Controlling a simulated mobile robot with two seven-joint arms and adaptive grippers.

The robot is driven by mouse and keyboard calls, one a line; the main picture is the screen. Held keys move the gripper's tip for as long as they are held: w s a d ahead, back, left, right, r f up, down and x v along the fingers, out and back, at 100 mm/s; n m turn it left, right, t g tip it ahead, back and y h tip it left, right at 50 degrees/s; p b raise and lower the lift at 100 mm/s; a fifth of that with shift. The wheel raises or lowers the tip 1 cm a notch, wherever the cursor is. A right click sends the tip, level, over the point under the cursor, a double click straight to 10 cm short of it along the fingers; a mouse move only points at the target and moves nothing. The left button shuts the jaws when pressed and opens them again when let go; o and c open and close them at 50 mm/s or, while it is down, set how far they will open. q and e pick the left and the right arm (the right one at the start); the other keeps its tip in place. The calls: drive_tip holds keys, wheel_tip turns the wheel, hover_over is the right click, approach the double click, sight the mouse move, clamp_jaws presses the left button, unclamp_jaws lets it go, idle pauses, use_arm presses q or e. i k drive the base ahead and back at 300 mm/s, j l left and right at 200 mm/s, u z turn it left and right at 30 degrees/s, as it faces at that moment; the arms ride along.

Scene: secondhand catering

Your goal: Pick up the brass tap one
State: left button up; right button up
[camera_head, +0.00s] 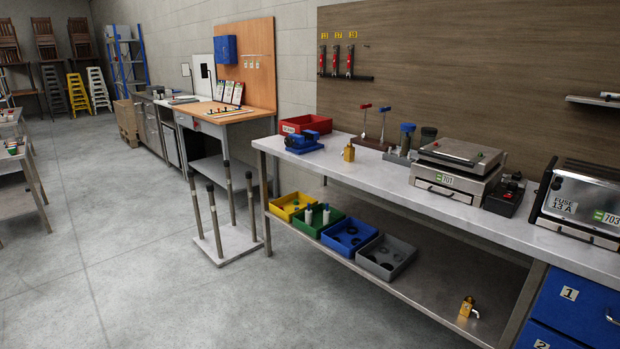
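A small brass-coloured tap (467,306) lies on the lower metal shelf of the workbench, near its right end. A silvery part sticks out to its right. Another small brass-coloured piece (348,153) stands on the benchtop, right of the blue vice; it is too small to tell exactly what it is. Neither of my grippers is in view.
The grey bench (385,172) holds a blue vice (304,142), a red bin (306,123) and a grill (456,169). Yellow, green, blue and grey bins (387,270) stand on the lower shelf (440,300). A stand with upright posts (226,241) is at left; floor beyond is open.

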sight(349, 154)
drive_tip(key=i+j, duration=0.1)
drive_tip(key=i, duration=0.35)
drive_tip(key=i+j+z, duration=0.1)
drive_tip(key=i, duration=0.35)
drive_tip(key=i+j, duration=0.15)
drive_tip(key=i, duration=0.25)
drive_tip(key=i+j+z, duration=0.2)
drive_tip(key=i+z, duration=0.2)
drive_tip(key=i+j+z, duration=0.25)
drive_tip(key=z, duration=0.15)
drive_tip(key=i+j+z, duration=0.2)
drive_tip(key=j+z, duration=0.2)
drive_tip(key=i+j+z, duration=0.2)
drive_tip(key=j+z, duration=0.25)
drive_tip(key=j, duration=0.1)
